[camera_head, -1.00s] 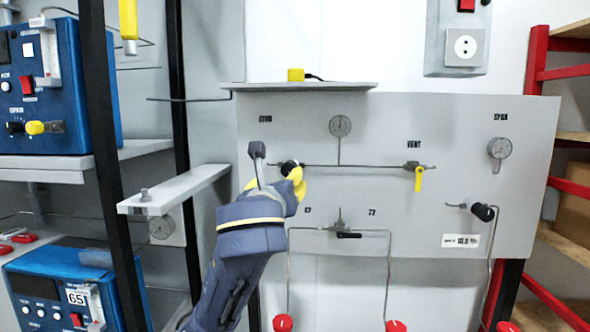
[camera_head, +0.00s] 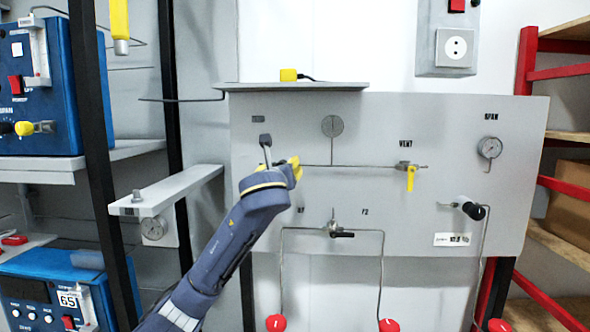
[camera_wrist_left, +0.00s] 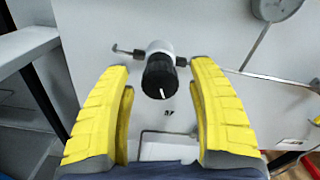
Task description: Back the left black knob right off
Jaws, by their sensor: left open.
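The left black knob (camera_wrist_left: 160,75) shows in the left wrist view, on a pale collar at the panel, with a small white mark on its face. In the head view my left gripper (camera_head: 291,170) is at the upper left of the grey panel (camera_head: 450,130) and hides the knob. My right gripper is not in view.
A yellow valve handle (camera_head: 410,177) hangs under VENT. Another black knob (camera_head: 474,211) is at the panel's right. A shelf bracket (camera_head: 165,192) and a black post (camera_head: 95,170) stand left of my arm. A gauge (camera_head: 333,126) is above the pipe.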

